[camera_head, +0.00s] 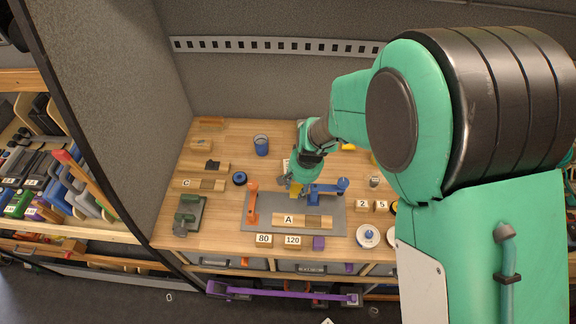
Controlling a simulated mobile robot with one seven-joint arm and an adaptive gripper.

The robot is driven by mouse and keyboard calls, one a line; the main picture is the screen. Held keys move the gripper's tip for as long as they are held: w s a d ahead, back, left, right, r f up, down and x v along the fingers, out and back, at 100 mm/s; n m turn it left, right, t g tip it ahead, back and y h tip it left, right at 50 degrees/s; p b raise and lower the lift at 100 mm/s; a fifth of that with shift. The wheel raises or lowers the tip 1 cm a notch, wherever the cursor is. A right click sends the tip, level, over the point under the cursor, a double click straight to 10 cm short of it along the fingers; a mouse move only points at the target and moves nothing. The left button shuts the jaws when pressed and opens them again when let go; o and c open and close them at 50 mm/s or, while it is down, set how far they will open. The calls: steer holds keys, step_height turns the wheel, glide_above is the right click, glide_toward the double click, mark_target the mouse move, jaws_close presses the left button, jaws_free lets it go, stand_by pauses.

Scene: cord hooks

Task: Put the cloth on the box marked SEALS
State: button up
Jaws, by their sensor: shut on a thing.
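My gripper (294,188) points down over the grey mat on the workbench, between an orange stand and a blue clamp-like piece. It is shut on a small yellow thing (296,190), mostly hidden by the fingers; I cannot tell whether this is the cloth. I cannot make out a box marked SEALS. A drawer front (310,268) below the bench edge bears a label too small to read.
Blocks marked 80 (263,240) and 120 (293,241) lie in front. A blue cup (261,145) stands behind.

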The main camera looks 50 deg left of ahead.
steer(key=shift+a, duration=0.1)
stand_by(0.3)
steer(key=w+a, duration=0.2)
steer(key=a, duration=0.2)
steer(key=w+a+f+p, duration=0.1)
steer(key=w+a, duration=0.2)
steer(key=a, duration=0.1)
steer(key=w+a+p, duration=0.1)
steer(key=w+a, duration=0.1)
steer(key=a, duration=0.3)
steer(key=shift+w+f, duration=0.2)
steer(key=shift+w, duration=0.2)
steer(key=shift+w+a, duration=0.2)
steer(key=shift+a+f+p, duration=0.1)
steer(key=shift+f+p, duration=0.6)
steer(key=shift+f, duration=1.1)
steer(key=shift+f, duration=0.15)
steer(key=o, duration=1.2)
steer(key=shift+c, duration=0.2)
steer(key=shift+r, duration=0.2)
